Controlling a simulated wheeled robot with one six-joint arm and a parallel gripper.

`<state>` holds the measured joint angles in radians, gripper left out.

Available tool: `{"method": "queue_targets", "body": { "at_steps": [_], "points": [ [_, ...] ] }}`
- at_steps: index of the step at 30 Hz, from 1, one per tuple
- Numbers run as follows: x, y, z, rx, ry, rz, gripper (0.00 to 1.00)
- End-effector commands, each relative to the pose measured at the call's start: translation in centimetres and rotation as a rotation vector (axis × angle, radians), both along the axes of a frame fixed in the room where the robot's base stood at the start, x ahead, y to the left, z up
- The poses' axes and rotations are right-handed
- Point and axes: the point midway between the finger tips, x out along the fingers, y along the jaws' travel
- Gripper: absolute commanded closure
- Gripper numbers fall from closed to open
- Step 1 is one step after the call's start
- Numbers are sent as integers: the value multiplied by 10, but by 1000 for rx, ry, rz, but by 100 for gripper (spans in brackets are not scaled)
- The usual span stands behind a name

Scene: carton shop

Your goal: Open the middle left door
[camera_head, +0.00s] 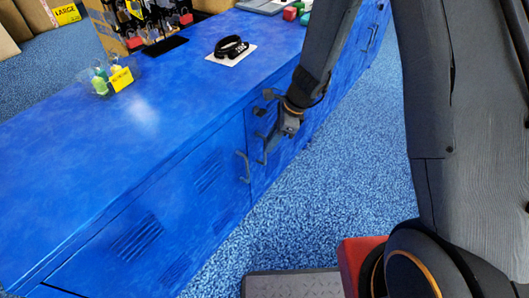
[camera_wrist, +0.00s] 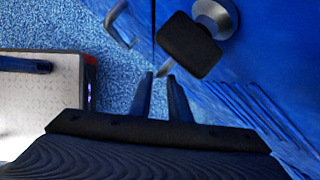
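The blue counter (camera_head: 130,125) has doors with slatted vents along its front. One grey bar handle (camera_head: 244,167) stands on the nearer door. A second bar handle (camera_head: 262,148) is just beyond it, close to my gripper (camera_head: 287,128). In the wrist view, my gripper's fingers (camera_wrist: 160,77) stand a little apart. The end of a pale grey bar shows between or just past the fingertips; I cannot tell whether they touch it. Another grey handle (camera_wrist: 119,24) is at the upper left of that view. No door stands visibly open.
A dark knob (camera_wrist: 190,45) on a silver base is close beyond the fingers. The countertop holds a bowl of small bottles (camera_head: 101,82), a black coil on a white card (camera_head: 231,50) and a stand at the back. Speckled blue floor (camera_head: 330,190) is clear before the doors.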

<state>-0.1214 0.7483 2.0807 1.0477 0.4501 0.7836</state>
Motion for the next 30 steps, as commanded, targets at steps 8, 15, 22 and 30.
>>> {"method": "queue_targets", "body": {
  "at_steps": [8, 15, 22, 30],
  "points": [
    [0, 15, -38, 0, 1, 3, 83],
    [1, 19, -47, 0, 0, 3, 83],
    [1, 19, -46, -1, -1, 3, 90],
    [1, 19, -46, -1, 0, 3, 100]
  ]
}}
